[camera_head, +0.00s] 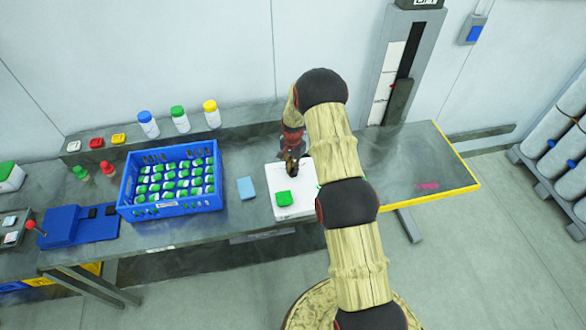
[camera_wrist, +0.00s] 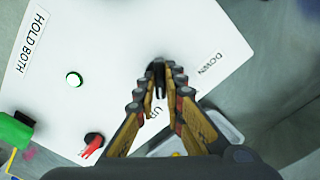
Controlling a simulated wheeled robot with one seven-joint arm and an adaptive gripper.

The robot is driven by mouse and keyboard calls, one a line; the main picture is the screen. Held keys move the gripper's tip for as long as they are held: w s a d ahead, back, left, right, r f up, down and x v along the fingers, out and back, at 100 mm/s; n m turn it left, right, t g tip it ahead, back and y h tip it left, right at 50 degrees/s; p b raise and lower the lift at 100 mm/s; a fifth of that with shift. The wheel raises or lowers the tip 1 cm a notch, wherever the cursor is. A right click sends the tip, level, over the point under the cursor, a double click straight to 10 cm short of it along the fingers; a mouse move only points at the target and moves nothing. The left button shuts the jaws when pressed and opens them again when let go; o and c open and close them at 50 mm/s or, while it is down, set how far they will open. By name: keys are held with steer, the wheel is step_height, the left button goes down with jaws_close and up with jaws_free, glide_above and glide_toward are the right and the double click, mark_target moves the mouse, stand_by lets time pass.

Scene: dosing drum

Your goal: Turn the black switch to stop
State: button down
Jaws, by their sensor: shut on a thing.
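The black switch (camera_wrist: 157,66) sits on a white panel (camera_wrist: 110,50) in the wrist view. My gripper (camera_wrist: 160,80) is shut on it, with the fingertips on either side. The fingers hide much of the switch, so its exact angle is hard to tell. In the head view, my gripper (camera_head: 291,165) reaches the white box (camera_head: 300,208) on the bench; the switch is hidden there.
The panel also has a green button (camera_wrist: 74,79), a red switch (camera_wrist: 92,141) and a "HOLD BOTH" label (camera_wrist: 31,41). A light blue block (camera_head: 246,187) and a blue crate (camera_head: 170,210) stand to the left.

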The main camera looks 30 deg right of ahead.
steer(key=n+b, duration=0.3)
steer(key=shift+w+f+n, duration=0.1)
steer(key=shift+n, duration=0.2)
steer(key=shift+n+b, duration=1.75)
steer(key=shift+n, duration=0.85)
steer(key=shift+r, duration=0.2)
steer(key=c, duration=1.9)
jaws_free()
steer(key=shift+f, duration=0.1)
step_height(320, 180, up, 12)
